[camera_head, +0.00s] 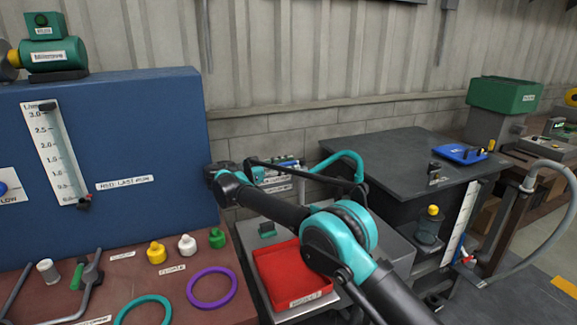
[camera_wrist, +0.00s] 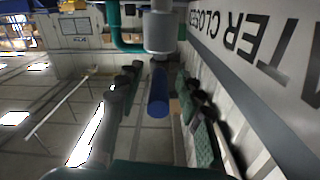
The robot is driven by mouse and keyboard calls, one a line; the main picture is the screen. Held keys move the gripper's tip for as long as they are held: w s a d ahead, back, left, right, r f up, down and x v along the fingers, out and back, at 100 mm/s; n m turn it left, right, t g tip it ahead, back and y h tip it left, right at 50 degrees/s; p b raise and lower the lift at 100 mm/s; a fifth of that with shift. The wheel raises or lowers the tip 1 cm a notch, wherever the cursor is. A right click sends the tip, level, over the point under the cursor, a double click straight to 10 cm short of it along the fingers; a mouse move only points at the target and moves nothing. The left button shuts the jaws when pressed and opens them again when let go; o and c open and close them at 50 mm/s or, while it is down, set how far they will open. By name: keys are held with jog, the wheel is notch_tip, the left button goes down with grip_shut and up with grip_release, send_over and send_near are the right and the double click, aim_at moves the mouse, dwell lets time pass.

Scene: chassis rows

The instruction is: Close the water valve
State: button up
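In the wrist view a blue rod-like handle (camera_wrist: 158,92) hangs below a grey cylindrical fitting (camera_wrist: 160,32). A teal pipe (camera_wrist: 118,32) curves in beside the fitting. A pale panel beside them bears upside-down lettering (camera_wrist: 262,50), partly cut off, that reads "…TER CLOSE…". My gripper (camera_wrist: 158,74) has its two dark fingers spread, one on each side of the blue handle, with gaps visible. In the head view my arm reaches toward the wall behind the bench; the fingers and the handle cannot be made out there.
A blue panel (camera_head: 150,110) with a flow scale (camera_head: 58,150) stands at the left. A red tray (camera_head: 270,262), purple ring (camera_head: 212,272) and coloured caps lie in front. A dark-topped cabinet (camera_head: 385,150) and a blue tray (camera_head: 460,153) stand at the right.

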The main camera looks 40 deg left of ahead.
jog(key=v, duration=0.7)
jog(key=shift+s+a, duration=0.15)
jog(key=shift+s, duration=0.05)
jog(key=shift+s, duration=0.1)
dwell(0.5)
